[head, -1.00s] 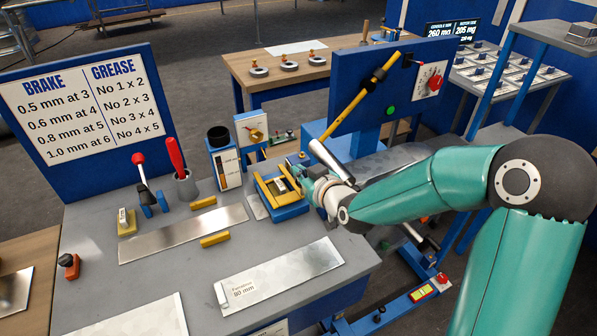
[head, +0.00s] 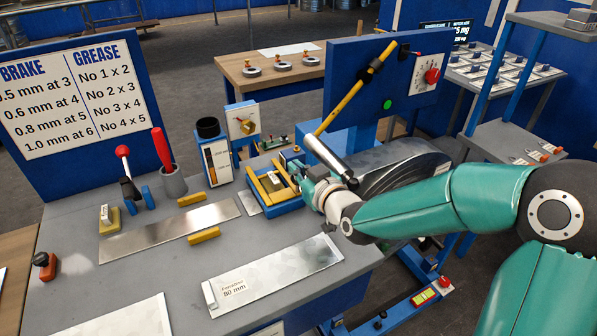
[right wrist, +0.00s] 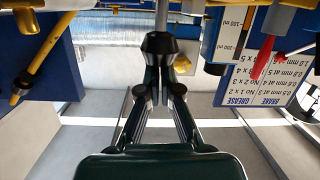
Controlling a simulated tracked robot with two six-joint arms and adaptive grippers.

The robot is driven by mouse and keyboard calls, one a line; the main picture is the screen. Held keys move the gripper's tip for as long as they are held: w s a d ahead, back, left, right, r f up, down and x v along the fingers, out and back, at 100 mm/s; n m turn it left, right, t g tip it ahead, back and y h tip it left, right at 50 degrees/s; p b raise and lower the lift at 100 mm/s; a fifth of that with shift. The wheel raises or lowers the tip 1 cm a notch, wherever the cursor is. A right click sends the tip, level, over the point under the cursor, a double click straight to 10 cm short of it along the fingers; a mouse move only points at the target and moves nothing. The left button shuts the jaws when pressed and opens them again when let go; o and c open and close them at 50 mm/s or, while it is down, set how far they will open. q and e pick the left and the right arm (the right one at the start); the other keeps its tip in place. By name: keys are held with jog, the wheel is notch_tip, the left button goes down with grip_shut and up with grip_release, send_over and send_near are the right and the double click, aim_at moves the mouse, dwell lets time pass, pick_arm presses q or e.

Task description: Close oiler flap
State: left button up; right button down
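My right gripper (head: 308,184) is beside the right side of a small blue box with yellow bars (head: 272,192) on the grey bench. I cannot tell whether they touch. In the right wrist view its dark fingers (right wrist: 160,80) run together toward a black tapered piece with a grey rod above it. Whether they are shut on it is unclear. A blue unit with a black cap and a level scale (head: 213,158) stands to the left; its scale also shows in the right wrist view (right wrist: 228,32). I cannot tell which part is the oiler flap. My left gripper is out of view.
A blue panel with a yellow lever (head: 348,105) and red knob rises behind my gripper. A thick grey rod (head: 328,158) slants just above it. Metal sheets (head: 275,275) lie on the bench front.

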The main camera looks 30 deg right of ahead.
jog(key=shift+s+f+g, duration=0.25)
jog(key=shift+f+g, duration=0.05)
jog(key=shift+f, duration=0.55)
jog(key=shift+s, duration=0.25)
jog(key=r+v, duration=0.1)
jog(key=v, duration=0.6)
